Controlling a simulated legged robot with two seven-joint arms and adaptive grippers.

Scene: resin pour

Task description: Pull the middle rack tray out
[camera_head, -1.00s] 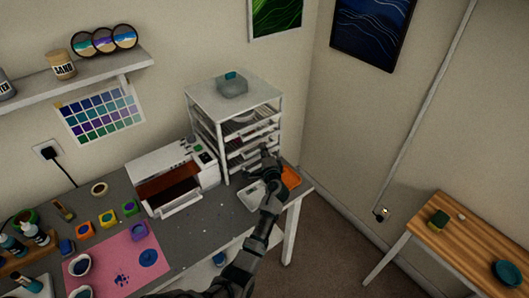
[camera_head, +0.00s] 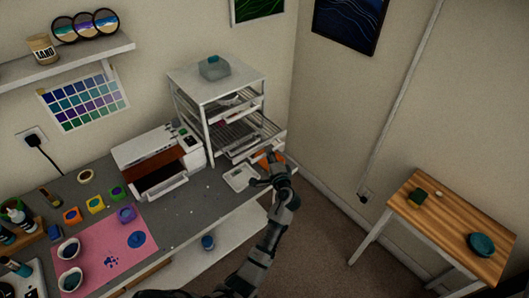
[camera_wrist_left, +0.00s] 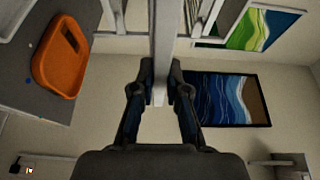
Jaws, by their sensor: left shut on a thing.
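The white rack (camera_head: 207,135) stands at the back right corner of the grey bench, with several slide-out wire trays. The middle tray (camera_head: 240,133) sticks out of the rack toward the front right, its white front bar beyond the frame. My left gripper (camera_head: 270,162) is at this front bar. In the left wrist view, my left gripper (camera_wrist_left: 160,92) is shut on the white bar of the tray (camera_wrist_left: 162,35), which runs between its two fingers. The fingertips partly hide the bar. My right gripper is not in view.
A white machine (camera_head: 157,160) stands left of the rack. A clear box (camera_head: 214,69) sits on top. Open floor lies front right, before a wooden table (camera_head: 450,225).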

